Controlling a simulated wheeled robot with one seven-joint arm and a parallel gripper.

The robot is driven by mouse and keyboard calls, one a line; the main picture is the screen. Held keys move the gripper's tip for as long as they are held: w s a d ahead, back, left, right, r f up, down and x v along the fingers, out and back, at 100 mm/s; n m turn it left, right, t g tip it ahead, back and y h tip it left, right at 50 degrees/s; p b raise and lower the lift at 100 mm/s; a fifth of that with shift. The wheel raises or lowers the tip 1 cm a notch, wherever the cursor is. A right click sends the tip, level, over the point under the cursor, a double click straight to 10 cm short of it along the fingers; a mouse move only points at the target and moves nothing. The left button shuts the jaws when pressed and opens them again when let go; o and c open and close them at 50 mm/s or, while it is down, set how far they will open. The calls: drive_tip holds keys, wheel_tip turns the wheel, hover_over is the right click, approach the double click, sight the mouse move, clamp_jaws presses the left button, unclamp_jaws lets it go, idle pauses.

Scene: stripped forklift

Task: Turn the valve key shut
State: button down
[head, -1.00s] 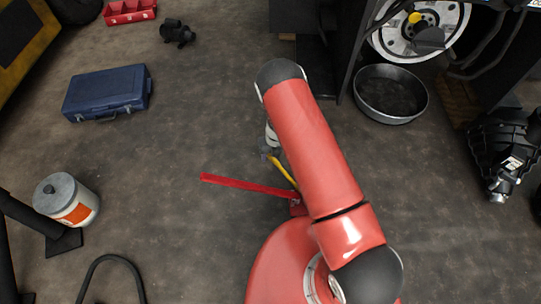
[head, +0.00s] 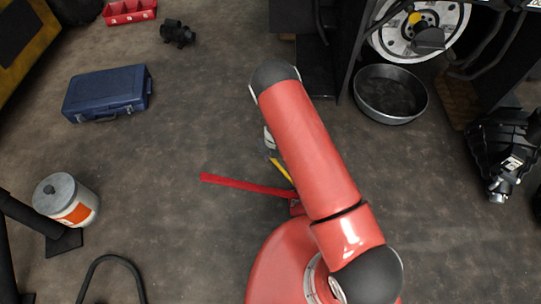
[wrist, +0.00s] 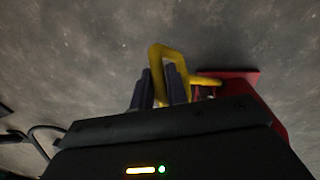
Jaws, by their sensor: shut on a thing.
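A yellow looped key (wrist: 183,55) shows in the wrist view. The two dark fingers of my gripper (wrist: 160,80) are shut on it, one on either side of its upright part. A yellow rod runs right from the key to a red part (wrist: 242,83). In the head view, my gripper (head: 270,149) is partly hidden beside my red arm, and a short length of the yellow key (head: 282,170) shows below it.
A long red bar (head: 243,185) lies left of my arm. A grey pan (head: 391,94) stands on the floor by the forklift wheel (head: 420,25). A blue case (head: 107,92) and a white canister (head: 67,200) are at left. The floor between is clear.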

drive_tip(key=shift+s+a+f+m+t+h, duration=0.1)
drive_tip(key=shift+a+m+t+h, duration=0.05)
drive_tip(key=shift+m+t+h, duration=0.4)
drive_tip(key=shift+s+a+m+t+h, duration=0.1)
drive_tip(key=shift+m+t+h, duration=0.35)
drive_tip(key=shift+m+t, duration=0.2)
drive_tip(key=shift+a+f+m+t+h+b, duration=0.15)
drive_tip(key=shift+m+t+h+b, duration=0.45)
drive_tip(key=shift+m+h+b, duration=0.35)
drive_tip(key=shift+a+f+m+t+h+b, duration=0.1)
drive_tip(key=shift+m+t+h+b, duration=0.6)
drive_tip(key=shift+m+h, duration=0.45)
drive_tip(key=shift+a+f+m+t+h+b, duration=0.15)
drive_tip(key=shift+m+t+h+b, duration=0.35)
drive_tip(key=shift+m+h+b, duration=0.6)
drive_tip(key=shift+d+r, duration=0.1)
drive_tip(key=shift+w, duration=0.1)
drive_tip(key=c, duration=1.4)
unclamp_jaws()
